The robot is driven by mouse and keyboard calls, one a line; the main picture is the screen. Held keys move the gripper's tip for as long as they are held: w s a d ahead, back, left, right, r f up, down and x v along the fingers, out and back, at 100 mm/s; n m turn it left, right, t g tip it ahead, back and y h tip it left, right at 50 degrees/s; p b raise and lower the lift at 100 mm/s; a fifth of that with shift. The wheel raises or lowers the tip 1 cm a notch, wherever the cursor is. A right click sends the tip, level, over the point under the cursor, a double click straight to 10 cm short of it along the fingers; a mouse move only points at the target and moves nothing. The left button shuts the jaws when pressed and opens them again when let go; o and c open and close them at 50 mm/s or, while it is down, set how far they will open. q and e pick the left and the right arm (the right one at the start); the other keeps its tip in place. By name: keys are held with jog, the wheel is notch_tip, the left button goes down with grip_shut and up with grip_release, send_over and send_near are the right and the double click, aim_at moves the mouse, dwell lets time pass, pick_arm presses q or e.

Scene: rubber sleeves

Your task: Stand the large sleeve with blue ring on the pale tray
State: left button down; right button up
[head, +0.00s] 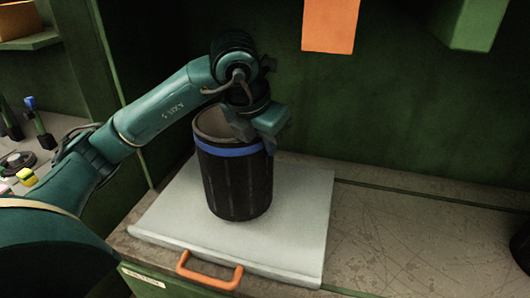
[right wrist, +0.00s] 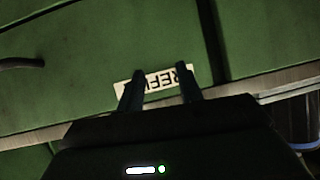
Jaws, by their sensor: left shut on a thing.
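The large sleeve (head: 237,185) is a dark ribbed cylinder with a blue ring near its top. In the head view it is upright over the pale tray (head: 300,235), its lower end within the tray's outline. It looks to be standing on the tray, though a small gap cannot be ruled out. My left gripper (head: 254,124) is shut on the sleeve's upper rim, from above, and hides part of the rim. My right gripper (right wrist: 160,88) shows only in the right wrist view; its two fingers are apart with nothing between them, before a green panel.
An orange handle (head: 208,272) is at the front of the tray. Scratched bench top (head: 420,230) lies clear to the right, with a dark object (head: 522,246) at the far edge. An orange panel (head: 330,24) is above the bench. A white label (right wrist: 153,80) is on the green front.

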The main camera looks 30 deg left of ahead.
pick_arm(q)
notch_tip(320, 180, down, 2)
jog(key=shift+f, duration=0.1)
jog(key=shift+f, duration=0.2)
jog(key=c, duration=1.5)
grip_release()
